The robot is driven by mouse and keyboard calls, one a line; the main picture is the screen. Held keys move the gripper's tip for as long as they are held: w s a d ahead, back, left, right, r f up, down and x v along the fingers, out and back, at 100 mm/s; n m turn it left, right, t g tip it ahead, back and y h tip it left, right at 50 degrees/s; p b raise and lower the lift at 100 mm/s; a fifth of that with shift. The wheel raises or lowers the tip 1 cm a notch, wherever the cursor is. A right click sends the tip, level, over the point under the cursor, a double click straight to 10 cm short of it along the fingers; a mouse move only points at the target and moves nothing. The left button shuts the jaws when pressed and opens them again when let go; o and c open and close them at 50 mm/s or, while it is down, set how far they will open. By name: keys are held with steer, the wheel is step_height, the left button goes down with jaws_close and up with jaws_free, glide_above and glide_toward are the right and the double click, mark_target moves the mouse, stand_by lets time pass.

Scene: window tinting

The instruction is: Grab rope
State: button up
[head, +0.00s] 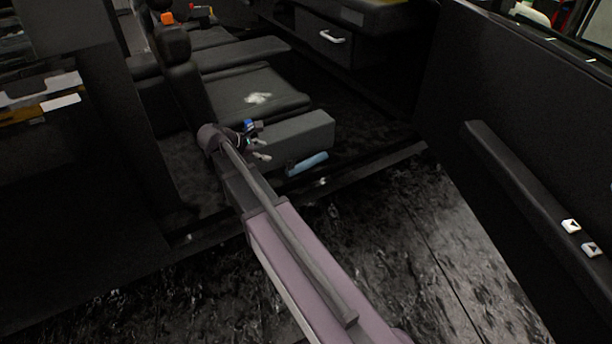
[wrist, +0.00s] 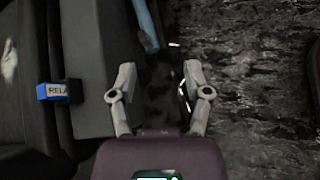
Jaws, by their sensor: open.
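I cannot clearly make out a rope in either view.
The open car door (head: 530,180) is on the right. A door sill (head: 370,170) crosses in front of the seats.

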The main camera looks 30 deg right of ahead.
mark_target(288, 162)
steer(key=w+f+n+h+b, duration=0.3)
steer(key=w+f+n+b, duration=0.1)
steer(key=f+b, duration=0.6)
steer(key=shift+w+d+f+n+t+b, duration=0.3)
steer(key=shift+w+b, duration=0.6)
steer(key=shift+b, duration=0.85)
steer(key=b+x, duration=0.3)
steer(key=x, duration=0.4)
steer(key=shift+d+f, duration=0.2)
steer(key=shift+d, duration=0.05)
steer(key=shift+w+d+f, duration=0.1)
steer(key=shift+d, duration=0.4)
steer(key=shift+d, duration=0.1)
